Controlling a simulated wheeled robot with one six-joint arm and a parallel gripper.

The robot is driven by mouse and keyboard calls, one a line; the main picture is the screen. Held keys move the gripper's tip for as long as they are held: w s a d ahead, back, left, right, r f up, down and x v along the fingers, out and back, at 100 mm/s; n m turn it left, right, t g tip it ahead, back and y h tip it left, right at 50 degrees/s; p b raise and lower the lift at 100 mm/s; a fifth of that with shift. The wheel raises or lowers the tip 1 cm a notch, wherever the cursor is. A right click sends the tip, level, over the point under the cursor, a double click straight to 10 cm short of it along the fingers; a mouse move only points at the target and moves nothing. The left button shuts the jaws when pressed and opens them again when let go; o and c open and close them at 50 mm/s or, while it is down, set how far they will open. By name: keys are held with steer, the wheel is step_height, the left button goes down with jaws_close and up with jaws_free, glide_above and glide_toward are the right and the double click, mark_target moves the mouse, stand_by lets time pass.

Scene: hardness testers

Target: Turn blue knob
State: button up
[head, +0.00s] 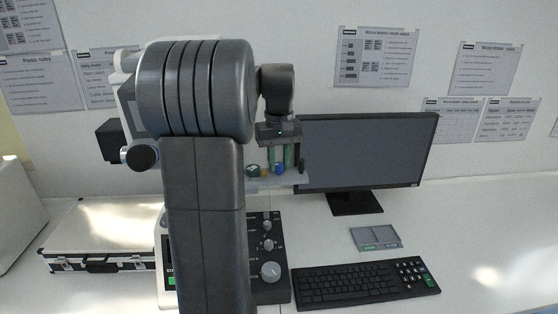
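The fingers seem to stand a little apart. I cannot tell whether they touch the knob. My own arm crosses the left middle of the view and hides most of the tester.
A black control panel with several grey knobs (270,271) lies below the ledge. A monitor (370,150), a keyboard (360,284) and a small grey pad (375,238) are to the right. A silver case (100,235) lies at left. The desk's right side is clear.

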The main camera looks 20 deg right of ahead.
steer(key=shift+c, duration=0.7)
steer(key=shift+m+p, duration=0.3)
steer(key=shift+m, duration=0.1)
steer(key=m+p, duration=0.2)
steer(key=m, duration=0.1)
steer(key=shift+r+m, duration=0.15)
steer(key=shift+m, duration=0.15)
steer(key=m+p, duration=0.2)
steer(key=m, duration=0.4)
steer(key=shift+p, duration=0.4)
steer(key=m+p, duration=0.1)
steer(key=m, duration=0.5)
steer(key=shift+m, duration=0.4)
steer(key=m, duration=0.5)
steer(key=shift+p, duration=0.35)
steer(key=shift+m, duration=0.3)
